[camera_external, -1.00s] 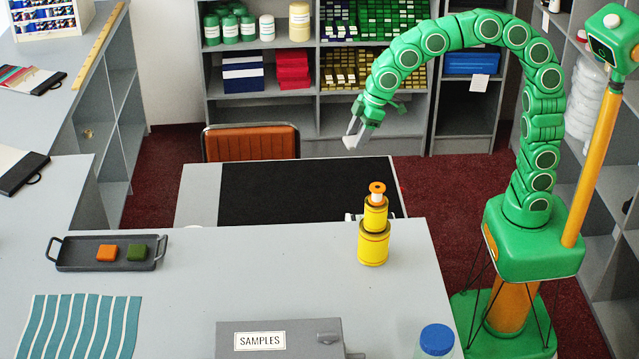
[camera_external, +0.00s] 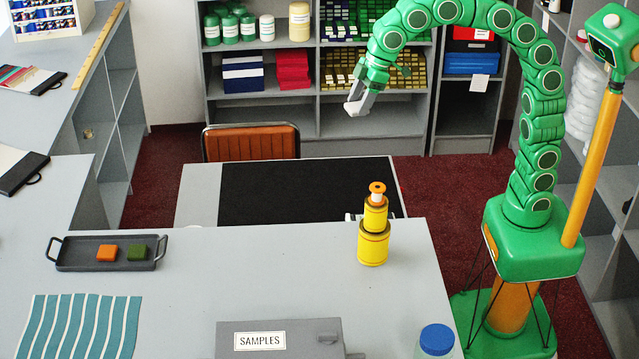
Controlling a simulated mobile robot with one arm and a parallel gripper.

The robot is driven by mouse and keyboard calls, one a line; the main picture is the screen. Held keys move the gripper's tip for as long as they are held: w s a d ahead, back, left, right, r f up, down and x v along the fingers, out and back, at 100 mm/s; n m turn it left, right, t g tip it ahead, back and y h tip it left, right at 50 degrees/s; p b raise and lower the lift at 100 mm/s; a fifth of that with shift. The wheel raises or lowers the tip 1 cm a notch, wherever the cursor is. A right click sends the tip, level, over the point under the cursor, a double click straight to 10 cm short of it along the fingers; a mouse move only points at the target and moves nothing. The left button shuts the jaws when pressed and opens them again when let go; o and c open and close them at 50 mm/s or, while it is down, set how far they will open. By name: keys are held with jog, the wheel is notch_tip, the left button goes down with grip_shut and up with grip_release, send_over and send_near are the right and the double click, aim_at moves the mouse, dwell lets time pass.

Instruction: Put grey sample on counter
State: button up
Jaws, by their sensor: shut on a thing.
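My gripper (camera_external: 357,103) is raised in the air behind the counter, above the dark work mat. It is shut on a small pale grey piece, which I take to be the grey sample; it is hard to tell apart from the light fingers. The grey counter (camera_external: 290,280) fills the foreground, well below and in front of the gripper. A dark tray (camera_external: 65,262) with handles lies on its left side, with an orange sample (camera_external: 107,253) and a green sample (camera_external: 137,252) in it.
A yellow spool stack (camera_external: 374,245) stands at the counter's back right. A SAMPLES box (camera_external: 285,325), a blue-capped jar (camera_external: 436,340) and teal strips (camera_external: 85,325) lie along the front. The counter's middle is clear. An orange chair (camera_external: 250,142) stands behind.

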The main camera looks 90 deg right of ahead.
jog(key=s+a+n+g+y, duration=0.1)
jog(key=s+a+n, duration=0.3)
jog(key=a, duration=1.4)
jog(key=s+a+n+y, duration=0.15)
jog(key=s+a, duration=0.45)
jog(key=a, duration=1.1)
send_near(367, 321)
jog(key=shift+a+f+h, duration=0.2)
jog(key=shift+a+h, duration=0.05)
jog(key=shift+a, duration=0.35)
jog(key=shift+w+a+f, duration=0.3)
jog(key=shift+w+f, duration=0.25)
jog(key=shift+f, duration=0.1)
jog(key=shift+w+a+f, duration=0.2)
jog(key=shift+w+f, duration=0.05)
jog(key=shift+f, duration=1.65)
jog(key=shift+f, duration=0.1)
